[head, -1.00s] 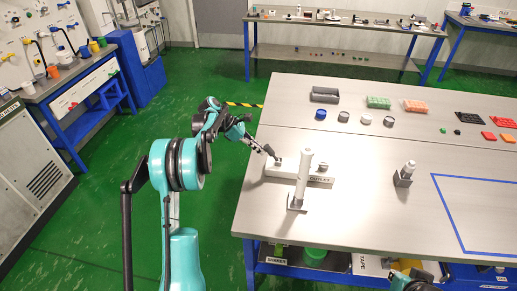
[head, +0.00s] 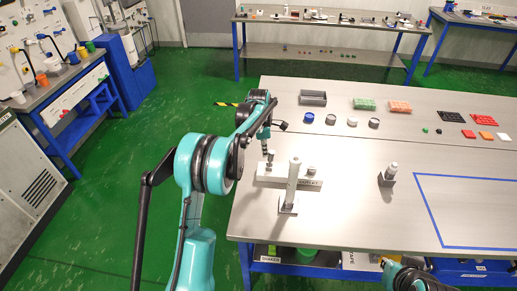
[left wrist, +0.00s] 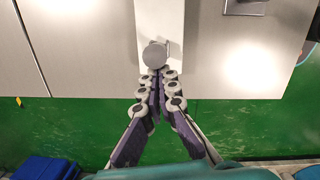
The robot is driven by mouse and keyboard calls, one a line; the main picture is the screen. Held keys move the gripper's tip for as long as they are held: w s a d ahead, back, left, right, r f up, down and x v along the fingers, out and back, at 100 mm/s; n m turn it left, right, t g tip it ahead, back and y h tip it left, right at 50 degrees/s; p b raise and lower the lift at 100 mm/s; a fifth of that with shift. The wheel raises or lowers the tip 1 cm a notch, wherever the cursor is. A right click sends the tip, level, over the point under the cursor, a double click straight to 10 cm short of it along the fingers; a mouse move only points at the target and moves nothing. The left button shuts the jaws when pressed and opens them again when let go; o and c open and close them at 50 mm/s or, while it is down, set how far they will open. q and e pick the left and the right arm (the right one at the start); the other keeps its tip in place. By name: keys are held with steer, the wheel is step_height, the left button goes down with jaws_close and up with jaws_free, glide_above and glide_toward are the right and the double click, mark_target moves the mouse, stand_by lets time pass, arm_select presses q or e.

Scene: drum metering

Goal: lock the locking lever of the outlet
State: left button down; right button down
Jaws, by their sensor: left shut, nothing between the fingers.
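My left gripper (head: 265,150) points down just behind this end. In the left wrist view its fingers (left wrist: 158,76) are shut and empty, their tips right beside the cap; contact is unclear.
A tall white post (head: 293,180) on a grey base stands in front of the outlet. Several round pots and trays line the back. Part of my right arm shows at the bottom.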

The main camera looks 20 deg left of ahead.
arm_select(q)
steer(key=shift+w+d+r+g+y+p, duration=0.1)
steer(key=shift+w+d+g+y+p, duration=0.1)
steer(key=shift+d+y, duration=0.45)
steer(key=shift+w+d+g+y+p, duration=0.1)
steer(key=shift+w+d+y, duration=0.05)
steer(key=shift+d+y, duration=0.45)
steer(key=shift+w+d+f, duration=0.15)
steer(key=shift+d, duration=0.4)
steer(key=shift+w+d+f, duration=0.1)
steer(key=shift+w+d, duration=0.05)
steer(key=shift+d, duration=0.5)
